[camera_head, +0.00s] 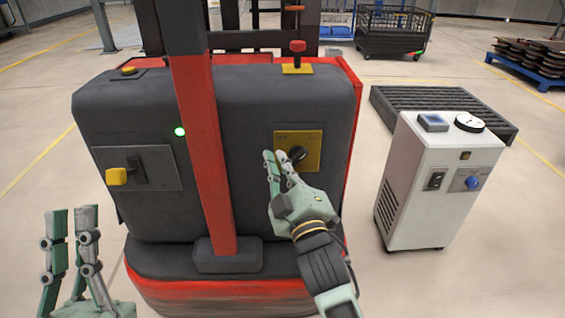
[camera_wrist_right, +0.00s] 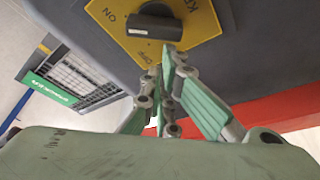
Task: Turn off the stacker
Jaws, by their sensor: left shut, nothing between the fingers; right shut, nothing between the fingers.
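The stacker (camera_head: 245,95) is a dark grey and red machine in the middle of the head view. Its yellow switch plate (camera_head: 312,140) carries a black rotary knob (camera_head: 297,154). In the right wrist view the plate (camera_wrist_right: 203,12) shows ON and OFF marks around the knob (camera_wrist_right: 155,27). My right gripper (camera_head: 273,156) is shut and empty, its fingertips over the plate's left side, beside the knob. In the wrist view its fingertips (camera_wrist_right: 170,58) lie just below the knob; contact is unclear. A green light (camera_head: 180,132) glows on the stacker. My left gripper (camera_head: 72,212) is shut and empty at lower left.
A white cabinet (camera_head: 435,185) with a blue knob stands at right, before a dark slatted platform (camera_head: 440,108). Open floor lies around them.

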